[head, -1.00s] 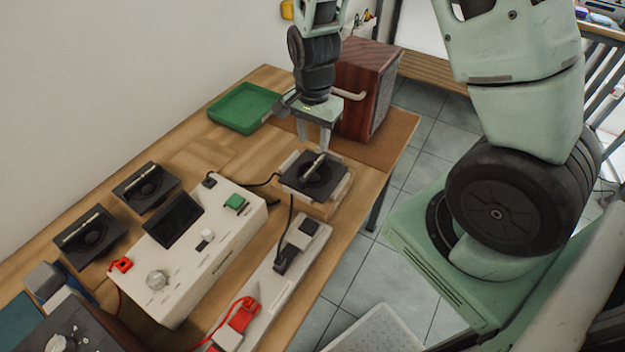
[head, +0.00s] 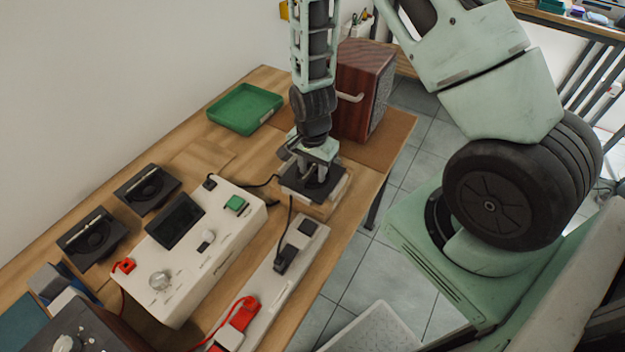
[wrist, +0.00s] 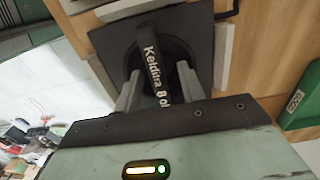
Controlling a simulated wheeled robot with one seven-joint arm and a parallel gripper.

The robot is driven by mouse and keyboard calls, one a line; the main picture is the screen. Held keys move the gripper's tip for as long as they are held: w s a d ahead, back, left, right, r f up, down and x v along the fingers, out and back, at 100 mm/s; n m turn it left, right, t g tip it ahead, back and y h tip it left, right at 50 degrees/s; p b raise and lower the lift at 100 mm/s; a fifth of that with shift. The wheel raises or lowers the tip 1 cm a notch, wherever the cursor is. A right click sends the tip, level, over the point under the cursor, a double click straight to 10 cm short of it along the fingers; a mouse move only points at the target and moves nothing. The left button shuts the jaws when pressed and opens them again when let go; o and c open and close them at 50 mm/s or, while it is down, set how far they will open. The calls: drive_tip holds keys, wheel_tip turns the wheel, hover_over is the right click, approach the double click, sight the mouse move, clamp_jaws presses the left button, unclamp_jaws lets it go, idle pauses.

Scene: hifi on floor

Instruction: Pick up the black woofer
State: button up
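A black woofer (head: 316,193) with a square frame sits on a pale stand near the table's right edge. In the wrist view, the woofer (wrist: 112,42) carries a raised dark bar with white lettering that reads "Keldtra 8 o…" or similar. My gripper (head: 309,177) is down at the woofer from above. In the wrist view, my gripper (wrist: 160,85) has one finger on each side of the bar, with gaps showing, so it looks open. The fingertips partly hide the woofer's centre.
A white tester box (head: 215,255) and a white power strip (head: 285,280) with cables stand to the left and front. A wooden speaker cabinet (head: 362,85) is behind my gripper. A green tray (head: 245,108) lies at the back left, with clear table before it.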

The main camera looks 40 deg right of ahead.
drive_tip(key=shift+f, duration=0.25)
idle(0.5)
clamp_jaws()
